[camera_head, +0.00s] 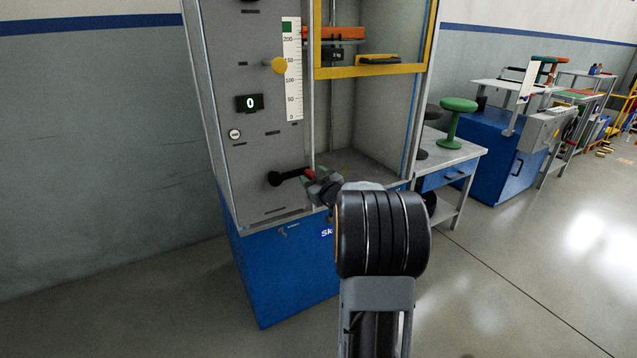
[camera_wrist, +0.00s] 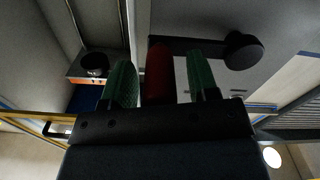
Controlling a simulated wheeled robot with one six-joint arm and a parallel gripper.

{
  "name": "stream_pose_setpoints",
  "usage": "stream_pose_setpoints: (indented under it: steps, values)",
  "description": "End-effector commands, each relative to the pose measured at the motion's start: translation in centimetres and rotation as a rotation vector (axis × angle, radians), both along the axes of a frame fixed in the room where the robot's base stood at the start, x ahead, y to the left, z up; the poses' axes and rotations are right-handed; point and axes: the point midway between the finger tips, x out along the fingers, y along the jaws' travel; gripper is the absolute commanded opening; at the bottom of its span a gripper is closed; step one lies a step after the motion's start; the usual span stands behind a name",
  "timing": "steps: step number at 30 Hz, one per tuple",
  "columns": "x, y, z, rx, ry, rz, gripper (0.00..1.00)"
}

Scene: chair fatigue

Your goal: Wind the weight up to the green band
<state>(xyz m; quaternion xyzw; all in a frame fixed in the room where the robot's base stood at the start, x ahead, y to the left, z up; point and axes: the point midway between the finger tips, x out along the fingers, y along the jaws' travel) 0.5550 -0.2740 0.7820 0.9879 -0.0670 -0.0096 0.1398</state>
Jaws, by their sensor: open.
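The upright grey test machine carries a white scale (camera_head: 291,90) with a green band (camera_head: 287,27) at its top, just above the 200 mark. A yellow round pointer (camera_head: 279,65) sits beside the scale, clearly below the band. Low on the panel is a black crank (camera_head: 288,176) with a red grip; its round hub (camera_wrist: 243,50) shows in the wrist view. My gripper (camera_head: 315,178) is at the grip end. In the wrist view its green fingers are open, one on each side of the red grip (camera_wrist: 158,73), with small gaps visible.
A display (camera_head: 249,103) reads 0, with a round white button (camera_head: 234,134) below it. A yellow frame (camera_head: 370,71) surrounds the machine's upper opening, with an orange part (camera_head: 333,33) inside. A side table (camera_head: 465,155) with a green stool (camera_head: 457,122) stands right.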

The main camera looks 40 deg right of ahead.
Motion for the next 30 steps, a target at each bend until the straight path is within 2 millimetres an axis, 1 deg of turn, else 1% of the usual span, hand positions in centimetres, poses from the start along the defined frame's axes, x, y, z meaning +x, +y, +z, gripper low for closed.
stream_pose_setpoints:
  steps: [5, 12, 18, 21, 24, 30]
  values:
    - [-2.1, 0.2, 0.3, 0.000, -0.001, -0.003, 0.54]
    - [-7.1, 0.8, 0.3, -0.001, 0.000, -0.005, 0.54]
    - [-10.6, 1.3, 0.3, -0.001, -0.001, -0.004, 0.54]
    - [-11.9, 1.5, 0.2, -0.001, 0.000, -0.003, 0.54]
    - [-12.8, 1.7, 0.2, -0.001, -0.001, -0.003, 0.54]
    - [-13.5, 1.8, 0.1, -0.001, -0.001, 0.000, 0.54]
